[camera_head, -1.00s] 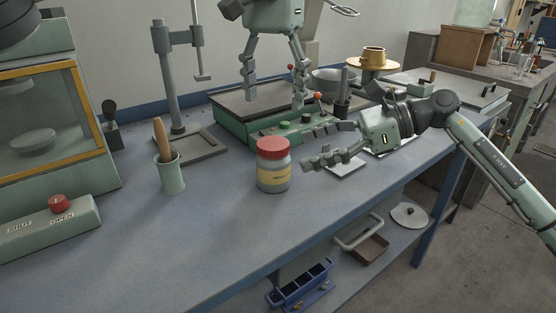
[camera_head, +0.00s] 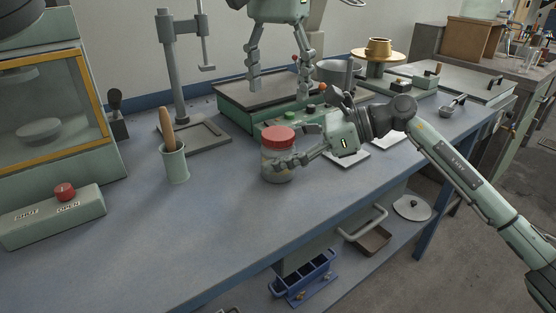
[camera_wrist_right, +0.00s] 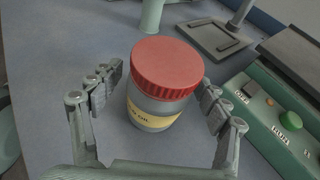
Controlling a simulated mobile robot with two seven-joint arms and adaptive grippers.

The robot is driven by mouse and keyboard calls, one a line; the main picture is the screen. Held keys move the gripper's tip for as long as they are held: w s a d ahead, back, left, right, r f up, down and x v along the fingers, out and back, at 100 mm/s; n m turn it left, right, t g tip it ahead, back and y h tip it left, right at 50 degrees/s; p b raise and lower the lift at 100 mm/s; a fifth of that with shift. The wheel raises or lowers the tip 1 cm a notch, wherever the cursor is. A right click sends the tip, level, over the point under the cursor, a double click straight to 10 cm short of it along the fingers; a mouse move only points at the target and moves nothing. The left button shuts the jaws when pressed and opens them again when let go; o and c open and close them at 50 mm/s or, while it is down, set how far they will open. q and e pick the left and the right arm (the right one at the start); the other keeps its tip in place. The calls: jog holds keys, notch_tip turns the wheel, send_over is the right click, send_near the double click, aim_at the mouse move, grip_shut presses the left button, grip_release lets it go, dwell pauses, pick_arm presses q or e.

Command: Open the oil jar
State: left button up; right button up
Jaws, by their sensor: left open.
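The oil jar (camera_head: 276,165) stands upright on the bench, with a red ribbed lid (camera_head: 277,136) on top and a yellow label. In the right wrist view the jar (camera_wrist_right: 152,113) and its red lid (camera_wrist_right: 167,67) sit between the fingers of my right gripper (camera_wrist_right: 161,88). These fingers are open, one on each side of the jar, with small gaps showing. In the head view my right gripper (camera_head: 288,150) comes in from the right and partly hides the jar. My left gripper (camera_head: 279,90) is open and empty, pointing down above the bench behind the jar.
A green cup with a wooden-handled tool (camera_head: 174,163) stands left of the jar. A green control box (camera_head: 240,120) with buttons is behind it. A grey stand (camera_head: 180,90) is at back left.

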aim_at(278, 133)
grip_shut()
pick_arm(q)
jog(key=m, duration=0.9)
jog(key=shift+d, duration=0.1)
jog(key=m, duration=0.7)
jog(key=shift+m, duration=0.4)
jog(key=m, duration=0.9)
jog(key=shift+m, duration=0.4)
jog(key=m, duration=0.4)
jog(key=shift+m, duration=0.3)
jog(key=m, duration=0.4)
jog(key=shift+m, duration=0.3)
jog(key=shift+f, duration=4)
